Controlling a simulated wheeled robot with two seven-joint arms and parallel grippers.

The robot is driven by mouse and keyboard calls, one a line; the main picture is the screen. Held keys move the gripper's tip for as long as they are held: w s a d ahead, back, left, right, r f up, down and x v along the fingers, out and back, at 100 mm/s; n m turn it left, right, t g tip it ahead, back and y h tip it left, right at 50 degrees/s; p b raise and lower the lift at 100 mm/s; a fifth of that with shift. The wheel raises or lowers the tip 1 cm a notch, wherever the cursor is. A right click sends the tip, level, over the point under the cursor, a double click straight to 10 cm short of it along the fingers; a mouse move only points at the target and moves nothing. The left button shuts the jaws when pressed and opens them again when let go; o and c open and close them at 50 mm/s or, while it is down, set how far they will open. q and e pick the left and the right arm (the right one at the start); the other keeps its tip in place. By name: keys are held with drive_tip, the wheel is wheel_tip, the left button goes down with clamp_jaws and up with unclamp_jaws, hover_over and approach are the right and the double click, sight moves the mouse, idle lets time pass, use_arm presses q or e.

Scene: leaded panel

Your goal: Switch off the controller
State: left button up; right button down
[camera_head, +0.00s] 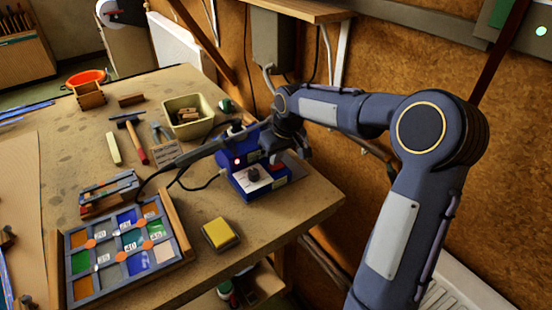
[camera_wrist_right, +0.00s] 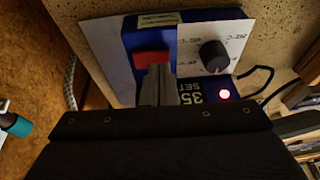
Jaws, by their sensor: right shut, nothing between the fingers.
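The controller (camera_head: 262,187) is a blue box with a pale dial plate and a black knob, near the table's right edge. The right wrist view shows its black knob (camera_wrist_right: 214,55), a red switch (camera_wrist_right: 152,61) and a glowing red lamp (camera_wrist_right: 224,94). My right gripper (camera_wrist_right: 158,72) is shut and empty, its fingertips at the near edge of the red switch. I cannot tell whether they touch it, and they hide part of it. In the head view the right gripper (camera_head: 278,160) is over the controller's far side. My left gripper is not in view.
A yellow pad (camera_head: 220,233) lies in front of the controller. The coloured glass panel (camera_head: 124,245) is at front left. A bin (camera_head: 190,114), a hammer (camera_head: 133,138) and cables lie behind and left. The cork wall (camera_head: 350,65) stands close behind my right arm.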

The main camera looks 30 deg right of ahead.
drive_tip(key=shift+f, duration=0.45)
drive_tip(key=shift+a+f+b, duration=0.2)
drive_tip(key=shift+f+b, duration=0.1)
drive_tip(key=shift+f, duration=0.05)
drive_tip(key=shift+s+r, duration=0.1)
drive_tip(key=shift+d, duration=0.1)
